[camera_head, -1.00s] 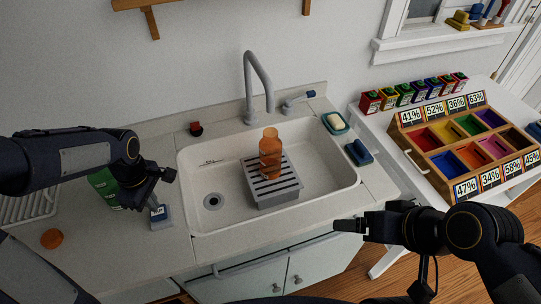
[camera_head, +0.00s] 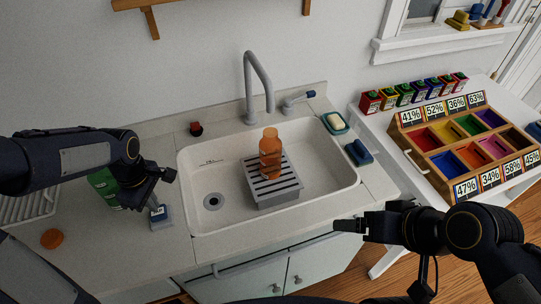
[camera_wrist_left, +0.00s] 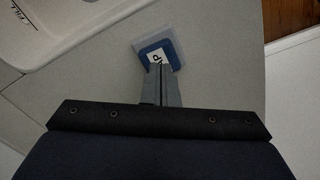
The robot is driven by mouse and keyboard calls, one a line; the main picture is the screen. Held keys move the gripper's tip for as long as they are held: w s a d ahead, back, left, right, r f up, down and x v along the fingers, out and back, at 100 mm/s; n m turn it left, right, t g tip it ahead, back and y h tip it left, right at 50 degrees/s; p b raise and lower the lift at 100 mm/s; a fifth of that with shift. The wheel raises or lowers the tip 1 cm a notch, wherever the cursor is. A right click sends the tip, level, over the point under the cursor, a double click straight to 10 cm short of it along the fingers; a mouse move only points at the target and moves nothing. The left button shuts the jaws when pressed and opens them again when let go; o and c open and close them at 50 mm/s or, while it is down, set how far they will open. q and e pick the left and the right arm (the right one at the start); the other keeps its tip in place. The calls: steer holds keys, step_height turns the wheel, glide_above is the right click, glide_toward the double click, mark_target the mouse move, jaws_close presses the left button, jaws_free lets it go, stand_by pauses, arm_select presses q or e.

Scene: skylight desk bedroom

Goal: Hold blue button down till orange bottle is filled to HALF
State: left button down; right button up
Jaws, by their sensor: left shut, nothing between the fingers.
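The orange bottle (camera_head: 270,148) stands upright on the slatted grey rack in the sink, below the faucet. It is see-through, but I cannot make out its fill level. The blue button (camera_head: 161,220) is on the counter left of the sink and has a white label; it also shows in the left wrist view (camera_wrist_left: 169,47). My left gripper (camera_head: 154,206) is shut and empty, with its fingertips at the button's label, partly covering it. I cannot tell how far the button is pressed. My right gripper (camera_head: 340,226) hangs empty in front of the sink's right front edge; its jaw gap is unclear.
The white sink (camera_head: 225,170) has a grey faucet (camera_head: 259,80) behind it. A green object (camera_head: 103,183) is partly hidden behind my left wrist. An orange cap (camera_head: 52,239) lies on the counter. A wooden box with percentage labels (camera_head: 407,135) stands on the right table.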

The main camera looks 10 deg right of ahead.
arm_select(q)
steer(key=shift+f, duration=0.15)
steer(key=shift+f+b, duration=0.95)
steer(key=shift+f, duration=0.1)
steer(key=shift+r, duration=0.15)
stand_by(3.0)
step_height(320, 180, up, 6)
steer(key=p, duration=0.5)
stand_by(0.5)
